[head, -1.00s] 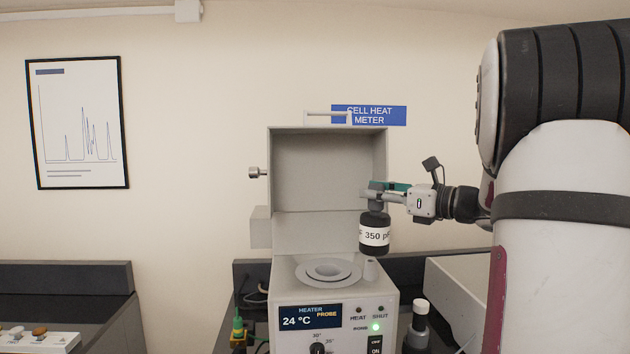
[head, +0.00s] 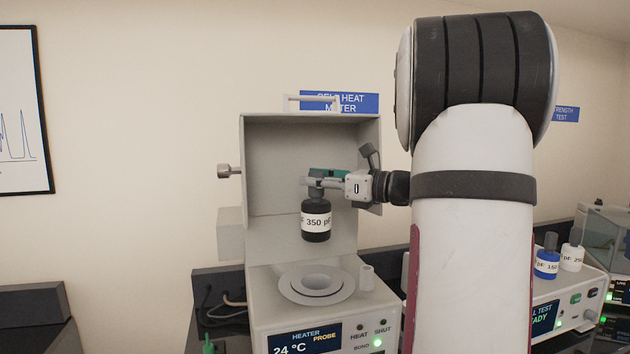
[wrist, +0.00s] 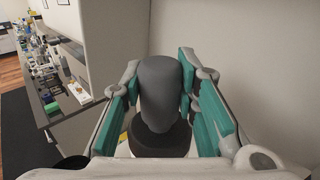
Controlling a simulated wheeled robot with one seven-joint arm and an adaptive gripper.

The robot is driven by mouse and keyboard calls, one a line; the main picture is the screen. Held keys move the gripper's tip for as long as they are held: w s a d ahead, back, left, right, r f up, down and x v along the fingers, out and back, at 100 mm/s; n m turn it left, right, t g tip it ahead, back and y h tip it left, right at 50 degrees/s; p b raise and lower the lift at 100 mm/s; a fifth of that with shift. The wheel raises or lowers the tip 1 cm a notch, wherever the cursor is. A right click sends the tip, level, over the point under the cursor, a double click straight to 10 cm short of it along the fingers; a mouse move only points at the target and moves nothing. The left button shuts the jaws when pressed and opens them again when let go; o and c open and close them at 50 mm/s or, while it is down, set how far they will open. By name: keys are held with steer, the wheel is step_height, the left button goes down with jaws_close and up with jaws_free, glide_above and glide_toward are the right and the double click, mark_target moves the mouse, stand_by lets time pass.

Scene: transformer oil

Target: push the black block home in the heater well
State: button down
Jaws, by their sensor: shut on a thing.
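The black block (head: 316,234), a dark cylinder with a white "350 pF" label and a grey knob on top, hangs upright in the air in the head view. My gripper (head: 316,181) is shut on its grey knob, which shows between the teal finger pads in the wrist view (wrist: 160,90). The heater well (head: 318,281) is the round ringed opening in the top of the heater unit. The block is above the well with a clear gap between them. The inside of the well is mostly hidden.
The heater's raised lid (head: 300,160) stands open behind the block. A small grey post (head: 367,278) stands right of the well. The display (head: 305,341) reads 24 °C. Blue (head: 546,263) and white (head: 571,257) labelled blocks sit on a unit at the right.

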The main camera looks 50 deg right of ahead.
mark_target(317, 223)
steer(key=shift+s, duration=0.1)
steer(key=shift+f+b, duration=1.1)
steer(key=shift+f, duration=3.85)
steer(key=shift+p, duration=0.45)
step_height(317, 223, down, 8)
steer(key=b, duration=0.2)
steer(key=shift+b, duration=0.4)
stand_by(1.1)
steer(key=shift+r, duration=0.25)
